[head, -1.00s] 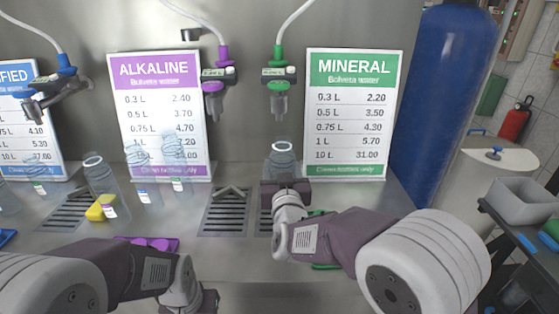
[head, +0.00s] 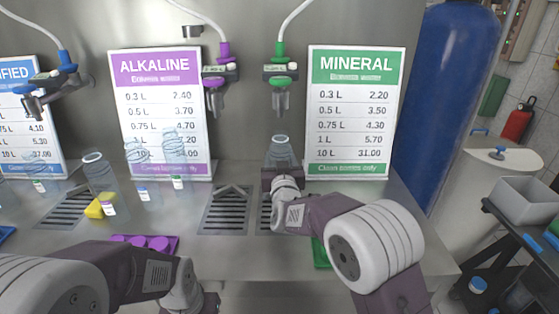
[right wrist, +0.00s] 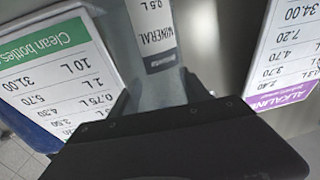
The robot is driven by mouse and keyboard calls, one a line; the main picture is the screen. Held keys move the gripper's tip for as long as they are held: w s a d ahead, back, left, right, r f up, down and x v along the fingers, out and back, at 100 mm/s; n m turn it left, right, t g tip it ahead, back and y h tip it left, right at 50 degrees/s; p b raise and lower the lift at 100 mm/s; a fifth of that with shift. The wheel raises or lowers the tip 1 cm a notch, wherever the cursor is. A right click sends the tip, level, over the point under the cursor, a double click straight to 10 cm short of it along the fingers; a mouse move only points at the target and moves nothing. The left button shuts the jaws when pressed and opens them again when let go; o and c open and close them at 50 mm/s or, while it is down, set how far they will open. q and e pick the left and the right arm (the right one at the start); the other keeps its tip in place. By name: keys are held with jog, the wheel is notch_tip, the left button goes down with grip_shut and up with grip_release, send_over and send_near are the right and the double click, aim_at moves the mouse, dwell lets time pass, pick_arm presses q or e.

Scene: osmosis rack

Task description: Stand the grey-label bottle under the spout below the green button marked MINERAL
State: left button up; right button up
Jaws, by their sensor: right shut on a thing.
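My right gripper (head: 281,178) is shut on a clear bottle (head: 279,152), which stands upright with its open mouth up. In the right wrist view the bottle (right wrist: 155,92) is between the fingers, with a pale label reading MINERAL and a grey band (right wrist: 161,62). In the head view the bottle appears just under the MINERAL spout (head: 281,102), apart from it, below the green button (head: 280,81). My gripper hides its base, so I cannot tell whether it touches the drip grate (head: 265,212). My left gripper (head: 205,304) is at the bottom edge, its jaws unclear.
Several clear bottles (head: 101,173) stand at the left, by a yellow object (head: 95,208). A purple tray (head: 150,243) lies at the front. The ALKALINE spout (head: 215,100) hangs left, over a free grate (head: 226,210). The MINERAL sign (head: 356,110) stands close right of the held bottle.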

jog(key=shift+f, duration=0.1)
jog(key=shift+f, duration=0.15)
jog(key=o, duration=1.3)
jog(key=s+b, duration=0.1)
jog(key=s, duration=0.3)
jog(key=s+b, duration=0.1)
jog(key=s, duration=0.3)
jog(key=s+d+b, duration=0.1)
jog(key=s, duration=0.3)
jog(key=shift+r, duration=0.25)
